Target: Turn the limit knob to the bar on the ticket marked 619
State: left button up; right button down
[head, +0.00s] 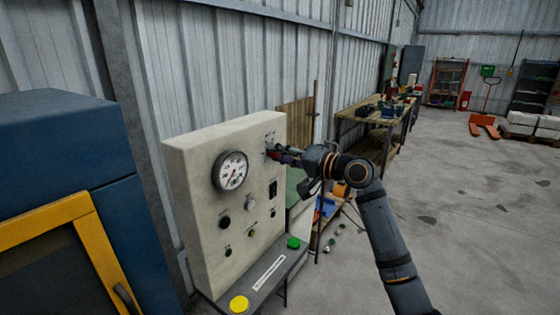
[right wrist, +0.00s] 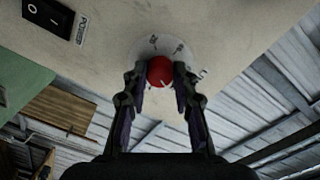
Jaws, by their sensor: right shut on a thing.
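A red knob (right wrist: 160,71) with a light pointer line sits on a round marked dial (right wrist: 160,45) on the cream control panel (head: 203,155). My right gripper (right wrist: 160,80) is shut on the knob, one finger on each side, in the right wrist view. In the head view my right gripper (head: 273,152) reaches the panel's upper right part and mostly covers the knob. The dial's markings are too small to read. A white strip (head: 268,272) lies on the panel's shelf; I cannot read any number on it. My left gripper is out of view.
A round gauge (head: 231,170) and several small knobs and buttons are on the panel. A black power switch (right wrist: 47,16) is near the red knob. A blue machine (head: 70,140) stands at left, a workbench (head: 375,115) behind. The floor at right is open.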

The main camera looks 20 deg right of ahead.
jog(key=n+b, duration=0.1)
jog(key=n, duration=0.2)
jog(key=n+b, duration=0.1)
jog(key=shift+f+n+b, duration=0.3)
jog(key=n+b, duration=0.2)
jog(key=n, duration=0.1)
jog(key=shift+n, duration=0.3)
jog(key=n+b, duration=0.2)
jog(key=n, duration=0.2)
jog(key=shift+n+t+b, duration=0.3)
jog(key=shift+n+b, duration=0.5)
jog(key=shift+n, duration=0.7)
jog(key=c, duration=1.1)
grip_release()
jog(key=shift+r, duration=0.1)
jog(key=shift+o, duration=0.2)
jog(key=shift+s+d, duration=0.1)
